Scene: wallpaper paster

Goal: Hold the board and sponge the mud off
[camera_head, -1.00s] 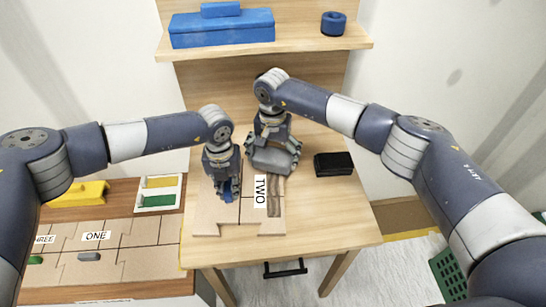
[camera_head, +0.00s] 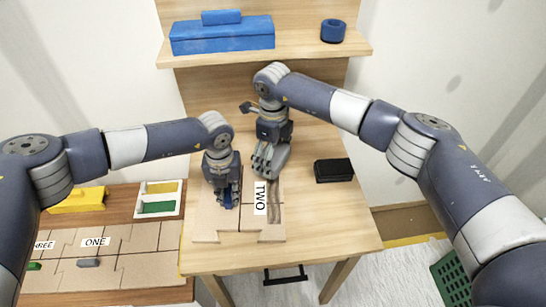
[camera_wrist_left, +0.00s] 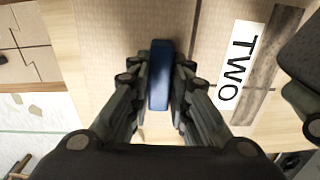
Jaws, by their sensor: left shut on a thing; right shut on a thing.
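The light brown board (camera_head: 215,222) lies on the wooden table and carries a white "TWO" label (camera_head: 261,197). A dark mud streak (camera_head: 276,207) runs along its right side. It also shows beside the label in the left wrist view (camera_wrist_left: 272,45). My left gripper (camera_head: 227,200) is shut on the blue handle (camera_wrist_left: 159,75) on the board. My right gripper (camera_head: 266,160) is shut above the board's upper right part, near the streak's far end. The thing it holds is mostly hidden; I cannot make out the sponge clearly.
A black block (camera_head: 334,170) lies to the right on the table. A blue box (camera_head: 222,35) and blue roll (camera_head: 333,31) sit on the shelf above. At left, a lower table holds "ONE" and "THREE" boards and a white tray (camera_head: 157,198). The table's front right is clear.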

